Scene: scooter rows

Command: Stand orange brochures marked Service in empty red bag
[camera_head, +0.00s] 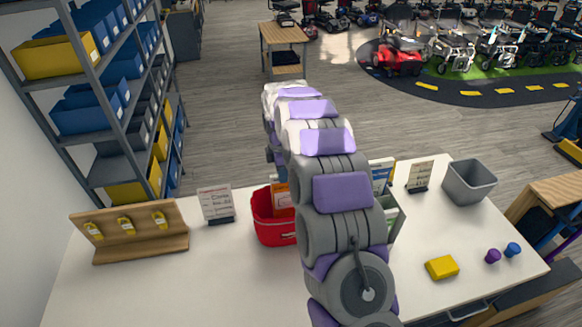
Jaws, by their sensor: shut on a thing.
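A red bag (268,222) stands open on the white table, left of my arm, which covers its right side. An orange and white brochure (281,193) stands upright at the bag's opening, partly hidden by my arm. My arm reaches forward over the table and bends down at its far end. My gripper (275,165) shows only as a dark sliver beside the arm, just above the brochure, and is shut on it. Its fingertips are mostly hidden. The brochure's lettering is too small to read, and the bag's inside is largely hidden.
A sign (215,204) stands left of the bag, and a wooden rack (130,230) farther left. Right of my arm are a grey holder (397,217) with blue and white leaflets, another sign (420,176), a grey bin (469,182) and a yellow block (442,267). The front left table is clear.

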